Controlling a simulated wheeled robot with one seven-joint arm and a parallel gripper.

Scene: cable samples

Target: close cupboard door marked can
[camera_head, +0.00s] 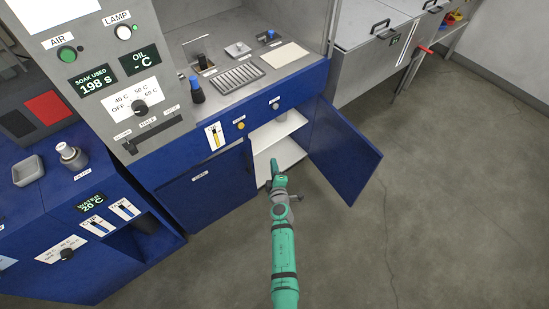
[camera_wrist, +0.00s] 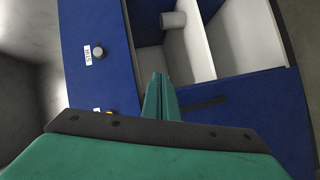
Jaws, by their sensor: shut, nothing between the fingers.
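The blue cupboard door (camera_head: 343,150) stands wide open in the head view, swung out to the right of its cupboard. No mark can be read on the side that faces me. The cupboard interior (camera_head: 287,152) is white with a shelf; it also shows in the wrist view (camera_wrist: 245,35). A pale cylinder (camera_wrist: 173,20) is inside it. My gripper (camera_head: 277,168) is shut and empty in front of the opening, left of the door and apart from it. Its green fingers (camera_wrist: 160,95) point toward the cupboard in the wrist view.
A blue closed panel (camera_head: 205,190) with a small label lies left of the cupboard. Knobs (camera_head: 240,126) sit above the opening. The floor (camera_head: 440,210) to the right is clear.

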